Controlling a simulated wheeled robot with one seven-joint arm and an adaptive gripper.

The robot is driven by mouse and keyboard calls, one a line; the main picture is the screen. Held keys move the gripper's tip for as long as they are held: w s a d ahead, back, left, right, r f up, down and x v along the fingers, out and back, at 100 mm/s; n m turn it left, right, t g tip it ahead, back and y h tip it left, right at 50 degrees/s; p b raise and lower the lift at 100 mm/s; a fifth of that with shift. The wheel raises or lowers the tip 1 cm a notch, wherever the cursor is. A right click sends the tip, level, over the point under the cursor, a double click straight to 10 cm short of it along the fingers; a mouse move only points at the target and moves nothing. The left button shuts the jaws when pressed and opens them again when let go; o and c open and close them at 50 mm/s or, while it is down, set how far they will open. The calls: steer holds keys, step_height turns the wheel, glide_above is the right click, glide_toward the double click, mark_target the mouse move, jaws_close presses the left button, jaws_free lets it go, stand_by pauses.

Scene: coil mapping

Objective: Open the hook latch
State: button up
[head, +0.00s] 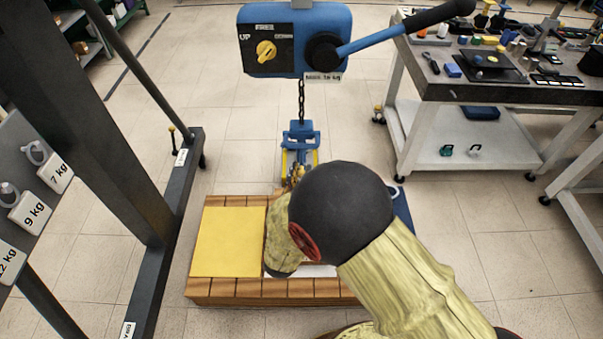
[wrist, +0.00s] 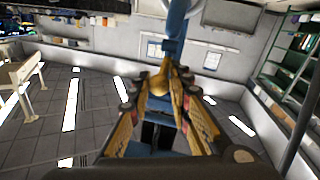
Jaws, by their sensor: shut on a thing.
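A blue hoist (head: 295,40) hangs at the top centre of the head view, with a chain (head: 301,100) running down to a blue hook block (head: 301,133). The block also shows as a blue upright piece in the wrist view (wrist: 174,35). My gripper (wrist: 168,84) is at the lower part of the hook assembly, its two yellow-and-black fingers closed around a small brass-coloured piece, which looks like the hook latch (wrist: 157,84). In the head view my arm hides much of the gripper (head: 297,172). The hook's lower end and the latch angle cannot be made out.
A wooden-edged platform with a yellow panel (head: 228,242) lies below the hook. A dark steel frame (head: 95,120) with labelled weights (head: 30,212) stands at left. A cluttered workbench (head: 490,90) stands at right. The hoist's lever (head: 395,35) sticks out rightward.

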mark_target(302, 167)
jaws_close()
steer(key=shift+r+p, duration=0.15)
steer(key=shift+p, duration=0.25)
steer(key=r+p, duration=0.1)
steer(key=p, duration=0.1)
steer(key=g+p, duration=0.1)
steer(key=p, duration=0.2)
steer(key=shift+s+r+g, duration=0.3)
steer(key=shift+r, duration=0.05)
steer(key=r+g+p, duration=0.2)
steer(key=p, duration=0.4)
steer(key=shift+s+n+y, duration=0.15)
steer(key=shift+n+y, duration=0.15)
step_height(302, 167, up, 3)
steer(key=g+p, duration=0.3)
steer(key=p, duration=0.8)
steer(key=shift+d+f, duration=0.1)
steer(key=shift+f, duration=0.1)
steer(key=p, duration=0.2)
steer(key=g+p, duration=0.1)
steer(key=p, duration=0.1)
steer(key=shift+w+r+n+g+y, duration=0.2)
steer(key=shift+r+n+g+y, duration=0.1)
steer(key=shift+r, duration=0.05)
steer(key=shift+p, duration=0.45)
